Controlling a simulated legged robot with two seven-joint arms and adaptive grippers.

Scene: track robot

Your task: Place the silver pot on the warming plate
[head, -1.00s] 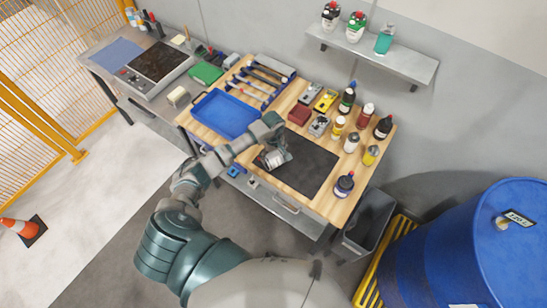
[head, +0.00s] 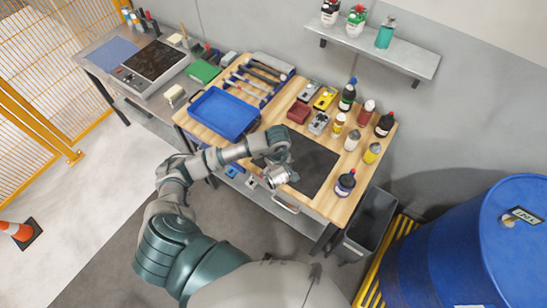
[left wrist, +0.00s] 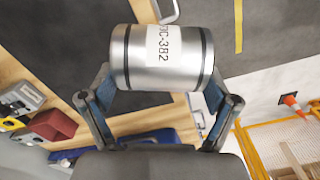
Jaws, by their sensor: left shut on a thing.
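The silver pot (head: 278,177) is a shiny metal cylinder with dark bands and a white label. My left gripper (head: 276,164) is shut on it, near the front edge of the workbench. In the left wrist view the pot (left wrist: 165,58) lies across between the two fingers (left wrist: 160,90), with its label partly readable. The pot looks raised above the bench, but its exact height is hard to tell. The warming plate (head: 155,61), a grey unit with a dark top and knobs, stands on the bench at the far left. Its top looks empty. My right gripper is not in view.
A blue tray (head: 223,114), a green box (head: 203,72) and a tool rack (head: 260,77) lie between the pot and the plate. A small cream block (head: 174,94) sits near the plate. Several bottles (head: 352,141) stand right of the dark mat (head: 315,160).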

